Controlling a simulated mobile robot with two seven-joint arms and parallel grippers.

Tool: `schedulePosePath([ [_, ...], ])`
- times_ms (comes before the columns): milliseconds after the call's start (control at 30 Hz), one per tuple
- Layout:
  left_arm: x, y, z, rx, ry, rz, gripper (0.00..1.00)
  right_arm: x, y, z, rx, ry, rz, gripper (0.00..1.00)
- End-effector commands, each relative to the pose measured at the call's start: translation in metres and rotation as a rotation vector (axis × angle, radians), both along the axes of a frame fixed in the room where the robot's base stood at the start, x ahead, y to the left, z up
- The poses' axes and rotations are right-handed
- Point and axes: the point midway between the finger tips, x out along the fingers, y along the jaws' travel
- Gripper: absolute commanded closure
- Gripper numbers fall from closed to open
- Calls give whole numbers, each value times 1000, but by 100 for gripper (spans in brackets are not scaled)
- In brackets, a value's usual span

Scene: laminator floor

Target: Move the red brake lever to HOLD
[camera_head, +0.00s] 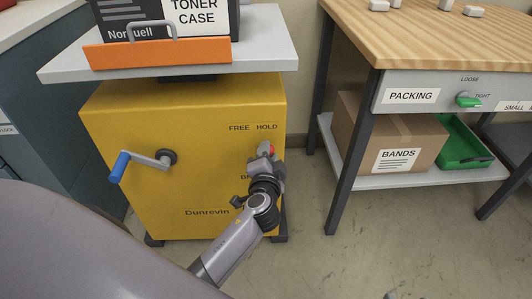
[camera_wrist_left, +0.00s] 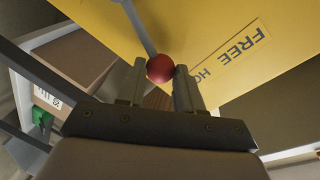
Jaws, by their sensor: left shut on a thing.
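The yellow machine (camera_head: 200,190) carries the brake lever, whose red knob (camera_head: 269,147) shows just below the HOLD label (camera_head: 267,127), to the right of the FREE label (camera_head: 239,128). My left gripper (camera_head: 266,156) is at the knob and covers most of the lever. In the left wrist view the red knob (camera_wrist_left: 160,68) sits between the two fingertips, with the grey lever rod (camera_wrist_left: 138,28) running from it across the yellow face. My left gripper (camera_wrist_left: 158,80) is shut on the knob.
A blue-handled crank (camera_head: 140,163) sticks out of the machine's face on the left. To the right is a packing bench (camera_head: 440,40) with a box (camera_head: 390,130) and green bin (camera_head: 462,148) beneath.

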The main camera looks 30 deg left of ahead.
Motion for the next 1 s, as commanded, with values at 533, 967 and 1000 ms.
schedulePosePath([
  [533,2,0,1,15,3,-2,40,0,-1,-1,-4,1,-2,40],
  [967,1,0,0,12,5,-1,40,0,-1,-1,-4,2,-1,40],
  [1000,1,0,0,12,6,-1,40,0,-1,-1,-5,2,-1,40],
])
